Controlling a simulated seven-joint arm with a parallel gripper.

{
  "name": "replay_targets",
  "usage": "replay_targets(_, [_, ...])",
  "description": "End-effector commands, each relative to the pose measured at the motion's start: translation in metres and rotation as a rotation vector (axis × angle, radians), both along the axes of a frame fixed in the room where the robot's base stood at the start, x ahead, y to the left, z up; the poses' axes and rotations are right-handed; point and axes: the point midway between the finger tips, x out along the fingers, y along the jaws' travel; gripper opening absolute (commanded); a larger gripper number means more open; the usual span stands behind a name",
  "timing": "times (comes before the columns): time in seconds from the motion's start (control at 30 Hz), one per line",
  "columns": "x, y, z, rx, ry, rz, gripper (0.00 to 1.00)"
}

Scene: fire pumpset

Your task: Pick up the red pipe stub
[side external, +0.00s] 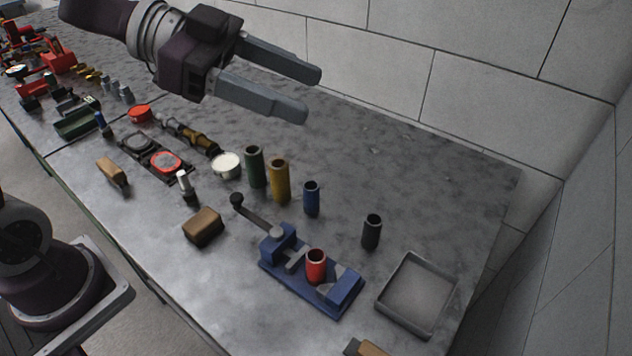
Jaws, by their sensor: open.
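The red pipe stub (316,266) stands upright in a blue vise (290,269) near the right end of the bench. Its open top shows. The vise has a lever handle with a black knob (237,199) at its left. I cannot tell how tightly the vise jaws sit around the stub. My gripper (314,93) is open and empty, high above the bench toward the back wall. It is well apart from the stub, its two grey fingers pointing right.
Green (255,167), yellow (279,180), blue (311,198) and black (371,231) tubes stand behind the vise. A grey tray (417,295) lies to its right. A brown block (203,227) sits to its left. The bench's back right area is clear.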

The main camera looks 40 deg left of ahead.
Motion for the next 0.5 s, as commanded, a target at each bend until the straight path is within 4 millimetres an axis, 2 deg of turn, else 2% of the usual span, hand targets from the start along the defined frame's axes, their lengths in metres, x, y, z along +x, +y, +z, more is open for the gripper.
replay_targets(0.07, [-0.035, -0.007, -0.015, -0.032, 0.136, -0.171, 0.55])
replay_targets(0.1, [-0.033, -0.007, -0.037, -0.035, 0.135, -0.153, 0.55])
replay_targets(0.37, [-0.034, -0.008, -0.145, -0.036, 0.134, -0.149, 0.55])
replay_targets(0.5, [-0.034, -0.008, -0.206, -0.031, 0.131, -0.147, 0.55])
